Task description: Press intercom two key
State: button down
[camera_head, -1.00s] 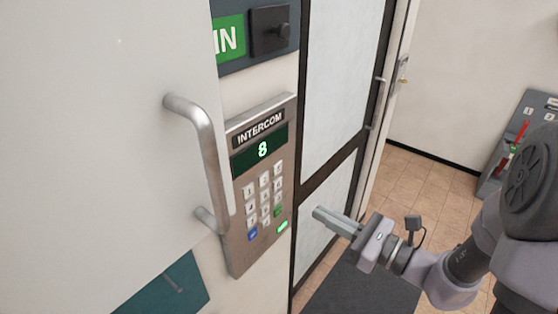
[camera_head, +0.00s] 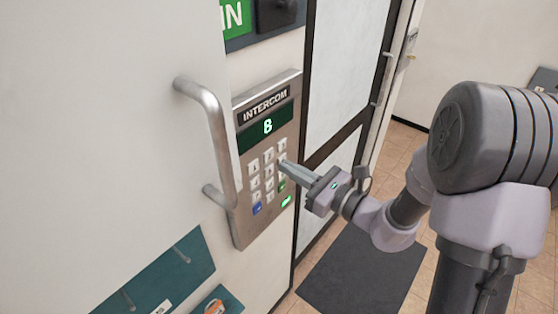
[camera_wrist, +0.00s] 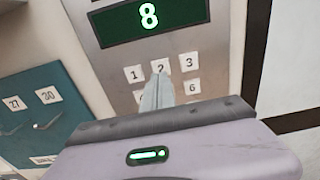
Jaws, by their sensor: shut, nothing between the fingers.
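The intercom (camera_head: 243,228) is a metal panel on the wall, with a green-lit display (camera_head: 267,127) and a keypad of white keys. In the wrist view the display (camera_wrist: 150,17) reads 8. The two key (camera_wrist: 160,66) is in the top row, between the one key (camera_wrist: 133,74) and the three key (camera_wrist: 189,63). My gripper (camera_head: 283,166) is shut and empty, its tips at the upper keypad. In the wrist view the tips (camera_wrist: 159,78) overlap the lower edge of the two key and hide the key below it. I cannot tell whether they touch.
A metal door handle (camera_head: 211,130) sticks out just left of the intercom. A dark framed door (camera_head: 335,85) stands to the right, with a dark mat (camera_head: 362,275) on the floor. Teal mailboxes (camera_head: 150,285) are at the lower left.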

aim_at(270, 154)
jog(key=x, duration=0.3)
jog(key=shift+w+a, duration=0.2)
jog(key=shift+a, duration=0.05)
jog(key=shift+w+a, duration=0.25)
jog(key=shift+a, duration=0.1)
jog(key=shift+r, duration=0.15)
jog(key=shift+w+r, duration=0.1)
jog(key=shift+r, duration=0.05)
jog(key=shift+d, duration=0.1)
